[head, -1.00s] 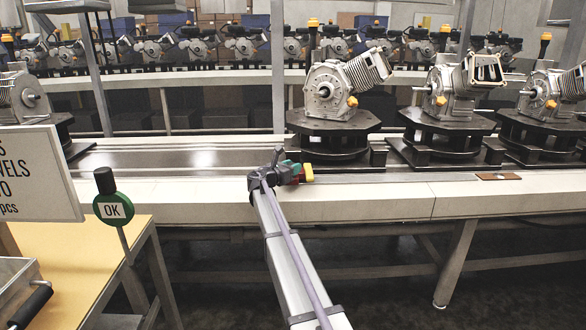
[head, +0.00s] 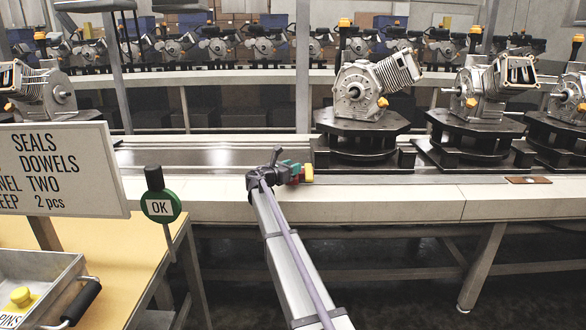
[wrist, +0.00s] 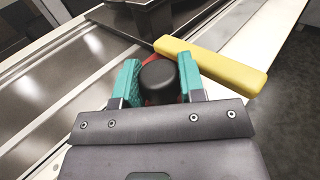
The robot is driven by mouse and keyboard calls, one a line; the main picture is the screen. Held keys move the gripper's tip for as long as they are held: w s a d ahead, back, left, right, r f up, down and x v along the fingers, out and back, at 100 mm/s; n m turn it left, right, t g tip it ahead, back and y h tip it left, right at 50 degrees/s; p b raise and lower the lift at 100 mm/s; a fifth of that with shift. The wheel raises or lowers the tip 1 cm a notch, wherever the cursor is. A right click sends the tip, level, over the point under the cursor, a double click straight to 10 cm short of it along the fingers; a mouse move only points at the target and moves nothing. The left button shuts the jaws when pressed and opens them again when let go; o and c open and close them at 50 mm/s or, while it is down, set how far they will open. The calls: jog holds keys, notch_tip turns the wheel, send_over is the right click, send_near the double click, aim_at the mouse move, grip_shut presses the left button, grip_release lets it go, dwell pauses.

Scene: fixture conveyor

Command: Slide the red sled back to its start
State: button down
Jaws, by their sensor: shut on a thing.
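My gripper (head: 286,168) is at the front edge of the conveyor, with its teal fingers on both sides of a black round knob (wrist: 160,84). In the wrist view the gripper (wrist: 159,72) is shut on this knob. The red sled (head: 295,179) lies under the fingers, and only a little red (wrist: 151,59) shows in the wrist view. The fingers and knob hide most of the sled.
A gear unit (head: 372,88) stands on a black pallet (head: 362,138) behind and right of the gripper. A brown plate (head: 528,180) lies on the front ledge. The conveyor bed (head: 210,156) is clear to the left. A sign (head: 60,168) and an OK paddle (head: 160,207) stand front left.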

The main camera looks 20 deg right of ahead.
jog(key=c, duration=0.7)
grip_release()
jog(key=shift+w+a, duration=0.15)
jog(key=shift+a, duration=0.15)
jog(key=v, duration=1)
jog(key=shift+a, duration=0.35)
